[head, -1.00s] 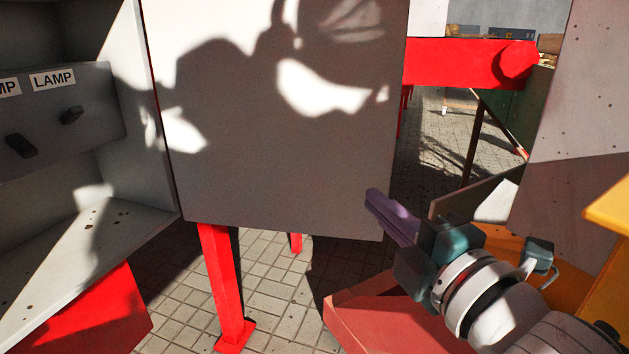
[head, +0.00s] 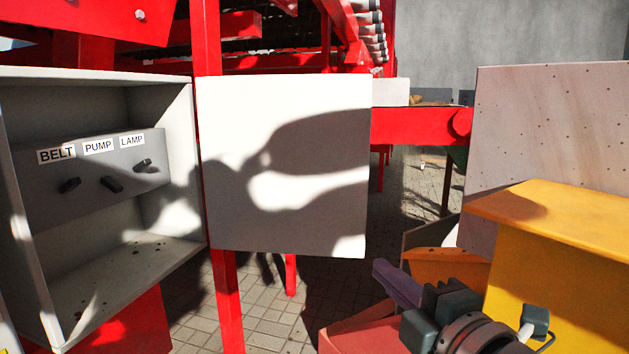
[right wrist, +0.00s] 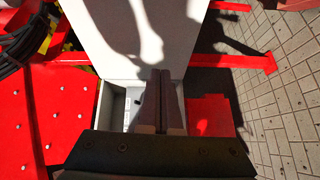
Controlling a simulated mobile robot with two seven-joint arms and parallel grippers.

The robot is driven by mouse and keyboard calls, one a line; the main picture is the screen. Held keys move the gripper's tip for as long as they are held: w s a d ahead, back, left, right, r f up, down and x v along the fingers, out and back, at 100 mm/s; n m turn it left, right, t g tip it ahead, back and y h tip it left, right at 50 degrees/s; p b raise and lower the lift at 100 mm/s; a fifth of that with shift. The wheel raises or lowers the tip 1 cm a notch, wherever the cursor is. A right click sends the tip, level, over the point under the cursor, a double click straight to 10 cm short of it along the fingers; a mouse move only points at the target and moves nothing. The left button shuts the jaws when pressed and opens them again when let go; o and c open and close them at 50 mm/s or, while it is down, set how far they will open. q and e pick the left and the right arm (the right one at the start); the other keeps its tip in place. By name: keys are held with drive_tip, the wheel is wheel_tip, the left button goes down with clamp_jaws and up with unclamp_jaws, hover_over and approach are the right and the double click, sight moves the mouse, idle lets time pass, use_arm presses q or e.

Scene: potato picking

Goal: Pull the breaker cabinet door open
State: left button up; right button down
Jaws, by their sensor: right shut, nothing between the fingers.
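The breaker cabinet (head: 105,200) stands at the left of the head view, with its inside showing. Three black switches sit on a grey panel (head: 95,175) inside it, under labels BELT, PUMP and LAMP. The cabinet door (head: 230,170) is swung wide open to the right of the box. In the right wrist view the door (right wrist: 115,35) shows beyond the fingers. My right gripper (head: 380,270) is shut and empty, below and right of the door's lower right corner, apparently apart from it. It also shows in the right wrist view (right wrist: 160,75). My left gripper is not in view.
A red frame (head: 225,300) stands behind and below the door. A yellow block (head: 560,260) and a speckled panel (head: 550,140) stand at the right. A reddish box (head: 350,325) lies below my right gripper. Paved floor shows between them.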

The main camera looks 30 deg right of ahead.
use_arm(q)
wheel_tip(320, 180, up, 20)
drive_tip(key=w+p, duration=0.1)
drive_tip(key=p, duration=1.7)
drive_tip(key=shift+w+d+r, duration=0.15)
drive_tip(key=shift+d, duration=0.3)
use_arm(e)
drive_tip(key=s+a+r+m+g, duration=0.1)
drive_tip(key=s+r+m+g, duration=0.2)
drive_tip(key=r, duration=0.4)
drive_tip(key=s+a+r+m+g, duration=0.2)
drive_tip(key=s+r+m+g, duration=0.2)
drive_tip(key=r+m, duration=0.2)
drive_tip(key=shift+s+r+m+g+y, duration=0.2)
drive_tip(key=shift+r+m+g+y, duration=0.15)
drive_tip(key=shift+r, duration=0.3)
